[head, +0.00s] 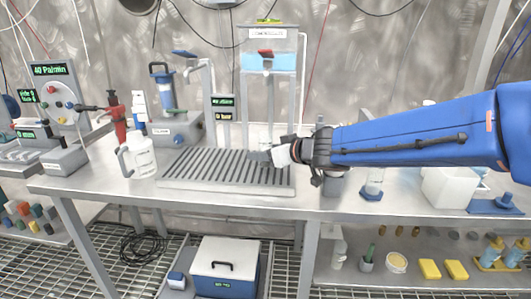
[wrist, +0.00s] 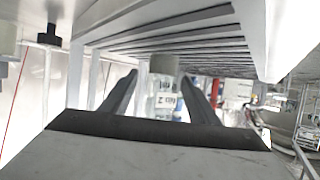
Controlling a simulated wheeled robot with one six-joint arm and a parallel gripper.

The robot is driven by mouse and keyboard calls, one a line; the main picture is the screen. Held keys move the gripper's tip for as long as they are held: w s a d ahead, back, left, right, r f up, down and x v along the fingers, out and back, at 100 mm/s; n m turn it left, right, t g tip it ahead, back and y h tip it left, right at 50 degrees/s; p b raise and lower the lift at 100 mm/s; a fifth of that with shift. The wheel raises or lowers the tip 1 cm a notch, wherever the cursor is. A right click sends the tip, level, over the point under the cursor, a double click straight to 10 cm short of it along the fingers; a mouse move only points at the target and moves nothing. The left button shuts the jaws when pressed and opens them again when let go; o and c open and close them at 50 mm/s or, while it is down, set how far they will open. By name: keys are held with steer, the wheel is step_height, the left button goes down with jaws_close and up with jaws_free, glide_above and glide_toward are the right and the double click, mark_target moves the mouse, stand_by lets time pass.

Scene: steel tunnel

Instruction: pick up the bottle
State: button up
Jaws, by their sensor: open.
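A white bottle (head: 142,156) with a side handle stands upright on the steel bench, left of the grooved drain rack. My gripper (head: 258,155) is over the right part of that rack, pointing left, with the bottle well off to its left. In the wrist view, my gripper (wrist: 160,77) has its two dark fingers spread apart with nothing held. A pale, labelled object (wrist: 166,102) shows beyond and between the fingers; I cannot tell whether it is the same bottle.
The grooved rack (head: 205,168) lies below my gripper. A clear column with blue liquid (head: 270,64) stands behind it. A red-handled device (head: 115,118) and a grey pump unit (head: 176,132) stand near the bottle. A white bin (head: 448,188) is at the right.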

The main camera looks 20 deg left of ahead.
steer(key=c, duration=1.2)
steer(key=shift+r, duration=0.1)
steer(key=shift+c, duration=0.2)
step_height(320, 180, up, 10)
